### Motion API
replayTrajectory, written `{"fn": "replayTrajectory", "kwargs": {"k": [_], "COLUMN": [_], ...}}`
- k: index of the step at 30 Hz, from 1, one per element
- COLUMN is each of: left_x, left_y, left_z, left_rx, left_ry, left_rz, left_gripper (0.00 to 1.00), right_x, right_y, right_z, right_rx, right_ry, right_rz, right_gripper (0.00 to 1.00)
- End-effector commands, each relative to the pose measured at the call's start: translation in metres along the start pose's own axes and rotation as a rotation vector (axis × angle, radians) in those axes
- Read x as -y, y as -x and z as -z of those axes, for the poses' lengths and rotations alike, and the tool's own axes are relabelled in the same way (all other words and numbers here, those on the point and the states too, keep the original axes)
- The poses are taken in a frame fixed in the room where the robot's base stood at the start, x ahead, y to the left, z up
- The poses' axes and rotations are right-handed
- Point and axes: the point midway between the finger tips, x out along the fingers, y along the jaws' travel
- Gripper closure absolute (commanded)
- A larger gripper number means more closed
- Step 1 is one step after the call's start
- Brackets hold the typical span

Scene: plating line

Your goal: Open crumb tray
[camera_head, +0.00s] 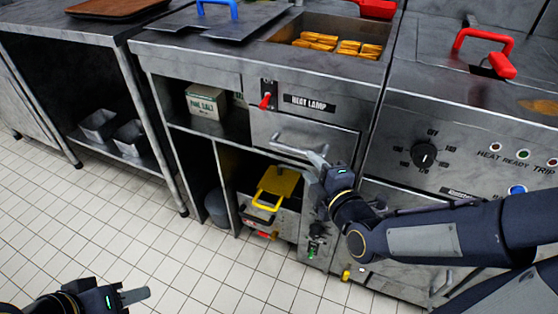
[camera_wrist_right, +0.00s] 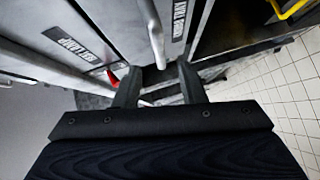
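The crumb tray appears to be the grey drawer front (camera_head: 278,130) under the HEAT LAMP label, with a pale bar handle (camera_head: 291,148). It looks shut. My right gripper (camera_head: 317,163) is at the right end of this handle. In the right wrist view the two fingers of my right gripper (camera_wrist_right: 160,84) are apart, and the handle (camera_wrist_right: 153,32) reaches down toward the gap between them. Whether they touch it I cannot tell. A black label (camera_wrist_right: 180,20) on the drawer front is hard to read. My left gripper (camera_head: 133,295) is low at the left, away from the counter, its finger opening unclear.
A red switch (camera_head: 265,101) sits just above the drawer. A fryer panel with a black knob (camera_head: 424,155) stands to the right. The tiled floor (camera_head: 190,260) in front is clear.

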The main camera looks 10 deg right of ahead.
Motion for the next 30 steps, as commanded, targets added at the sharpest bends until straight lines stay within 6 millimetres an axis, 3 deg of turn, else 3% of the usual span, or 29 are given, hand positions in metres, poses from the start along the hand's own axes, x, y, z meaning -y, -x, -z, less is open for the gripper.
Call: {"fn": "replayTrajectory", "kwargs": {"k": [5, 12, 18, 28, 30], "left_x": [0.003, 0.007, 0.008, 0.008, 0.008], "left_y": [-0.006, -0.014, -0.018, -0.018, -0.018], "left_z": [-0.003, -0.007, -0.009, -0.009, -0.009], "left_rx": [-0.001, -0.001, 0.0, 0.0, 0.0], "left_ry": [0.0, 0.0, 0.0, 0.0, 0.0], "left_rz": [0.0, 0.0, 0.0, 0.0, 0.0], "left_gripper": [0.64, 0.64, 0.64, 0.64, 0.64], "right_x": [0.002, 0.003, 0.001, -0.001, -0.001], "right_y": [-0.014, -0.053, -0.074, -0.079, -0.079], "right_z": [0.0, 0.0, 0.0, 0.0, 0.0], "right_rx": [0.001, 0.0, 0.001, 0.001, 0.001], "right_ry": [0.033, 0.032, 0.029, 0.028, 0.028], "right_rz": [-0.016, -0.014, -0.015, -0.014, -0.014], "right_gripper": [0.63, 0.63, 0.63, 0.63, 0.71]}}
